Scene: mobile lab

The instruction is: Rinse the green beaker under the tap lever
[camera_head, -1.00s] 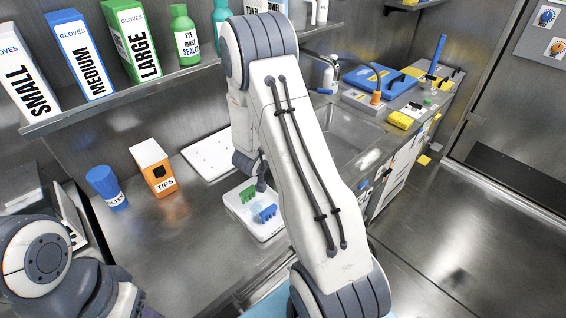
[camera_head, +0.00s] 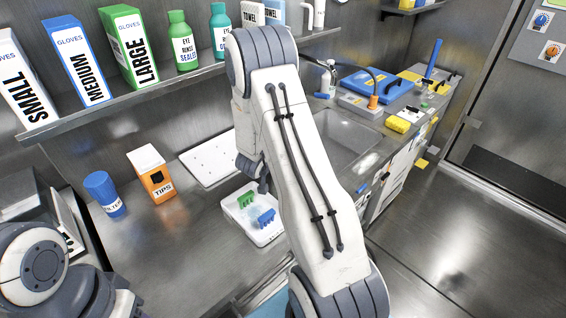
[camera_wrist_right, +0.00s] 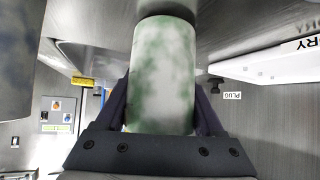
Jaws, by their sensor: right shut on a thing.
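In the right wrist view, my right gripper (camera_wrist_right: 163,108) is shut around a pale cylindrical vessel with blotchy green patches, the green beaker (camera_wrist_right: 163,70). One dark finger lies on each side of it. In the head view my right arm hides this gripper and the beaker. The steel sink basin (camera_head: 343,140) is to the right of my right arm. I cannot make out the tap lever. My left arm shows at the lower left; its gripper is out of view.
A white tray (camera_head: 257,233) with green and blue pieces lies close beside my right arm. A tips box (camera_head: 151,176) and blue-capped jar (camera_head: 104,194) stand on the left counter. A shelf (camera_head: 130,107) with glove boxes runs above. Right of the sink are a blue case (camera_head: 377,85) and yellow items.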

